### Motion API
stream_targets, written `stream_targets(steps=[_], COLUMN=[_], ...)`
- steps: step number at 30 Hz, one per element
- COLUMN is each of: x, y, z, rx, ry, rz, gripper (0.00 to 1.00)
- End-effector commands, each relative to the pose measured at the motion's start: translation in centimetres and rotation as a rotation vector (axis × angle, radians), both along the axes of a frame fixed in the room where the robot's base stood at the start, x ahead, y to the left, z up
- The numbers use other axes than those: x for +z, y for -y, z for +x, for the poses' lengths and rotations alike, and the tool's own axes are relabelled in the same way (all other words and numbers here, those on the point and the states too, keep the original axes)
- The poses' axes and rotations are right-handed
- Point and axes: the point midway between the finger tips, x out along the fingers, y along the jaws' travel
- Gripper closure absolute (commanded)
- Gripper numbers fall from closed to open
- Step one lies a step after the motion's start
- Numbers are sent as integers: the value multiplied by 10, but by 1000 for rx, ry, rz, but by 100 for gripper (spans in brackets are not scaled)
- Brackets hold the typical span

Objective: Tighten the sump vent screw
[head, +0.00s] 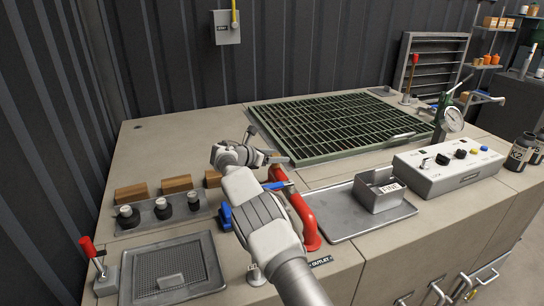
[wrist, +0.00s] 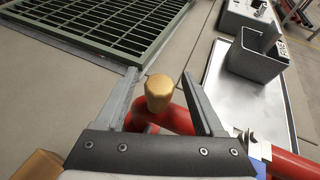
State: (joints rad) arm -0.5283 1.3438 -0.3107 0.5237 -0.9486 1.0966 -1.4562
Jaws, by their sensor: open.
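A brass-coloured faceted knob (wrist: 158,92), which looks like the vent screw, sits at the red pipe in the wrist view. No label on it is readable. My gripper (wrist: 158,76) is open, with one finger on each side of the knob and gaps visible between. I cannot tell whether the fingers are level with it or above it. In the head view my gripper (head: 281,160) is at the upper end of the red pipe (head: 304,215), and the knob is not clearly seen there. The pipe curves down to the bench by the OUTLET label (head: 321,261).
A green grating (head: 330,122) lies behind my gripper. To the right are a metal tray (head: 345,226), an open bin marked FINE (head: 380,191) and a control box (head: 447,166). Knobs (head: 160,208) and wooden blocks (head: 177,184) stand left. A blue lever (head: 226,216) is beside my arm.

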Motion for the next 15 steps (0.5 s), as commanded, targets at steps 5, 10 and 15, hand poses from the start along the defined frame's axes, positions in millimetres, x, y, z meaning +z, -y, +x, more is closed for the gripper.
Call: stream_targets(steps=[5, 10, 15], x=[5, 16, 32], y=[-9, -25, -53], z=[-7, -23, -50], rx=[2, 3, 4], ry=[1, 0, 0], rz=[1, 0, 0], gripper=[30, 30, 30])
